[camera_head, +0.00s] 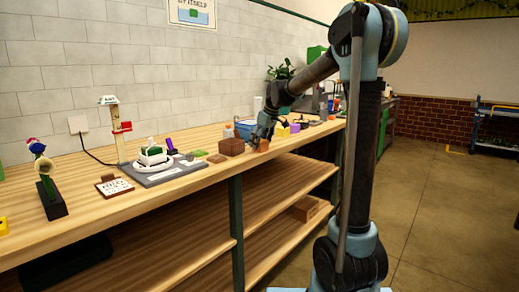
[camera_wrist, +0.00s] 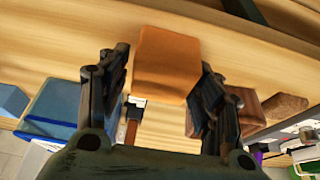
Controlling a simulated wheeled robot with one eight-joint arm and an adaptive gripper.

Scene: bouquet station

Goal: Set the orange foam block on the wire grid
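The orange foam block (camera_wrist: 168,62) sits between the two fingers of my gripper (camera_wrist: 165,75) in the wrist view. Both fingers lie close along its sides, and the gripper looks shut on it. In the head view the orange block (camera_head: 264,145) shows small below my gripper (camera_head: 262,136), over the wooden bench near its front edge. Whether its underside touches the bench cannot be told. I cannot make out the wire grid for certain in either view.
A brown block (camera_head: 231,147) stands just left of my gripper, and a blue bin (camera_head: 244,129) behind it. A grey mat (camera_head: 165,172) with a white item lies further left. The bench front (camera_head: 140,205) is mostly clear.

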